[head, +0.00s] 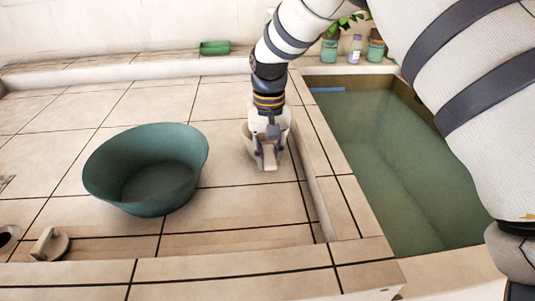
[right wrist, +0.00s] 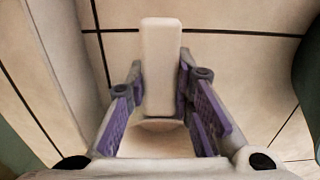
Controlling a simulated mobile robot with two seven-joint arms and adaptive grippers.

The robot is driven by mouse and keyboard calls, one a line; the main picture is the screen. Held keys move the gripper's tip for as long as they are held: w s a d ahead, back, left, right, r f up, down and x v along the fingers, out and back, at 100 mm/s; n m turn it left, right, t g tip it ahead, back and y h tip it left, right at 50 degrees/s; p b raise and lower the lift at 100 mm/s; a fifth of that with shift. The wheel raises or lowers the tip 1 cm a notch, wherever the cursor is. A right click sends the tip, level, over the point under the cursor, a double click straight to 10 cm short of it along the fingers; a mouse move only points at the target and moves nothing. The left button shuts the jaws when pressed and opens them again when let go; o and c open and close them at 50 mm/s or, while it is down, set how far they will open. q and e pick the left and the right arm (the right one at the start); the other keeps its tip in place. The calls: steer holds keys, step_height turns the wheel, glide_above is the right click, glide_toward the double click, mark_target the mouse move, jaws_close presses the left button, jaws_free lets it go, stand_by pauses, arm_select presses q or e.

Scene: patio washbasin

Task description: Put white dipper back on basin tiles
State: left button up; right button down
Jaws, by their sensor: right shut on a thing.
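The white dipper (head: 250,136) is at the right side of the tiled basin floor (head: 235,215), close to the low wall beside the water tank. My right gripper (head: 268,148) points down over it and is shut on it. In the right wrist view, the dipper's pale handle (right wrist: 160,50) runs between the purple-padded fingers of my right gripper (right wrist: 160,85), and part of its cup shows below. I cannot tell whether the dipper touches the tiles or hangs just above them. My left gripper is not in view.
A large green bowl (head: 105,185) stands on the tiles to the left. A water-filled tank (head: 400,170) lies to the right behind a tiled ledge (head: 322,135). A green item (head: 214,48) and small pots (head: 376,50) sit at the back. Tiles in front of the dipper are clear.

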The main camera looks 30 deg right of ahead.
steer(key=c, duration=1.4)
jaws_free()
step_height(320, 180, up, 12)
steer(key=shift+s+r+p, duration=0.15)
steer(key=shift+r+p, duration=0.05)
steer(key=shift+p, duration=0.15)
steer(key=shift+a, duration=0.1)
